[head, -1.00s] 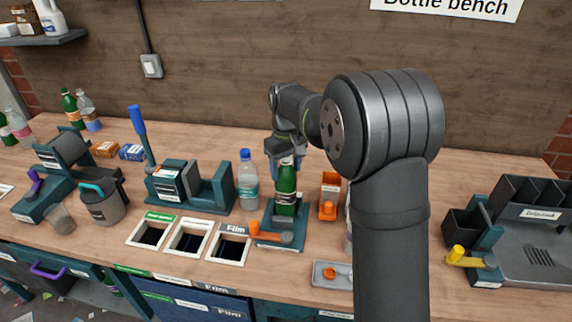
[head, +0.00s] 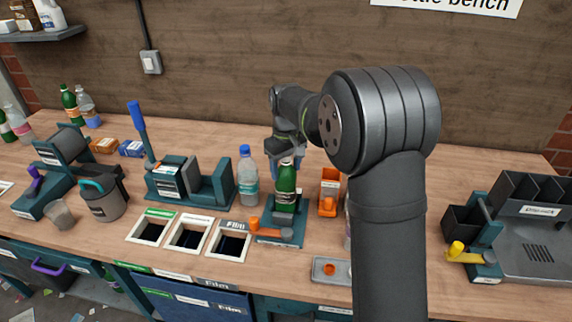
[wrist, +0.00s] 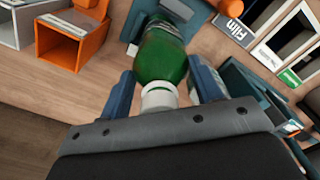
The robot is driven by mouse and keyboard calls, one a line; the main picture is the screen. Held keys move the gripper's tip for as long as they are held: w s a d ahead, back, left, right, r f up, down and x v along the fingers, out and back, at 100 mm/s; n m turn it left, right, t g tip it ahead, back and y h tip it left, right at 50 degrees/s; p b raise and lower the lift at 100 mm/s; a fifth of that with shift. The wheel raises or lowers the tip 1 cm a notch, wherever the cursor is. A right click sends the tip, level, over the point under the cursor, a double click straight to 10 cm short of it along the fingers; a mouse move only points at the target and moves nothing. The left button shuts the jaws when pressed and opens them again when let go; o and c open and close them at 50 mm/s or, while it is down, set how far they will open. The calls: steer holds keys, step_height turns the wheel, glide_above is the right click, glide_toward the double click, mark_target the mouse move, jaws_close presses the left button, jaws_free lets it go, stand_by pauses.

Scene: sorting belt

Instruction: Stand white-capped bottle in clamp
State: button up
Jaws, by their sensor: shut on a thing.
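The green bottle (head: 286,187) with a white cap (wrist: 158,97) stands about upright over the teal clamp (head: 280,237). The clamp's grey jaw part hides the bottle's lower end, so I cannot tell whether it rests on the base. The clamp's orange-ended lever (head: 254,226) points left. My gripper (head: 286,162) is above the clamp, shut on the bottle at its upper part. In the wrist view, the blue fingers of my gripper (wrist: 163,88) flank the bottle's neck and shoulder (wrist: 160,58).
A clear blue-capped bottle (head: 247,178) stands close left of the clamp. An orange holder (head: 329,193) stands close right. A grey tray (head: 325,269) with an orange cap lies in front right. White-framed openings (head: 229,242) are at front left. Bare bench lies behind.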

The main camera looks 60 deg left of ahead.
steer(key=shift+f, duration=0.1)
steer(key=o, duration=1.3)
steer(key=shift+c, duration=0.2)
step_height(320, 180, up, 18)
steer(key=shift+f, duration=0.25)
step_height(320, 180, down, 18)
steer(key=shift+r, duration=0.5)
